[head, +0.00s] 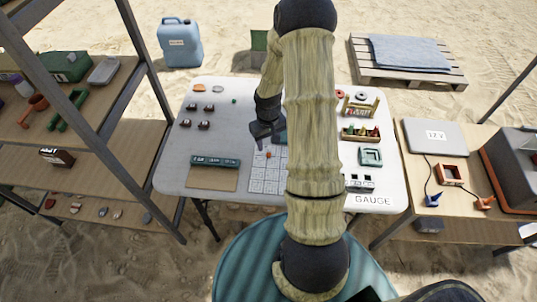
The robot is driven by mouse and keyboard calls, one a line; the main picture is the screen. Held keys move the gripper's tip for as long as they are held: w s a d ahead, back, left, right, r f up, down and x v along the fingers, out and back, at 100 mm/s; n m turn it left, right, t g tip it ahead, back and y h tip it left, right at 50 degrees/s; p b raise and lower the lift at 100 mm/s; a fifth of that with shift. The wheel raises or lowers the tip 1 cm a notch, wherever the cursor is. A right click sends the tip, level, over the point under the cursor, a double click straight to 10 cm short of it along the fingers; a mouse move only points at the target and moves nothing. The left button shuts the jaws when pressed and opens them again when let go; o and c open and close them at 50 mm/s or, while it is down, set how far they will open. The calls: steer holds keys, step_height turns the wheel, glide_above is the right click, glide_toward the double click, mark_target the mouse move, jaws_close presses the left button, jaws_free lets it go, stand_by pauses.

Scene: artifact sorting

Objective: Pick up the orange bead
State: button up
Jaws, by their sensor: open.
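A small orange bead (268,155) appears to lie on the white gridded sheet (257,185) near the middle of the white table (180,165). My gripper (269,147) is open and points down just above and behind the bead in the head view. No contact with the bead can be made out. My arm hides the right part of the sheet and part of the table.
Left of the sheet are a dark green labelled block (215,161) and a brown mat (210,179). Small dark pieces (203,125) sit at the back left. A wooden rack (360,133) and a pale green square frame (371,156) stand right of my arm.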

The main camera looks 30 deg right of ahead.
mark_target(269, 154)
steer(key=shift+f, duration=0.7)
steer(key=shift+f, duration=0.1)
steer(key=shift+w+d+f+p, duration=0.1)
steer(key=shift+f+p, duration=0.1)
steer(key=shift+f, duration=1.05)
steer(key=shift+w+d+f+p, duration=0.1)
steer(key=shift+f+p, duration=0.1)
steer(key=shift+f, duration=1.05)
jaws_close()
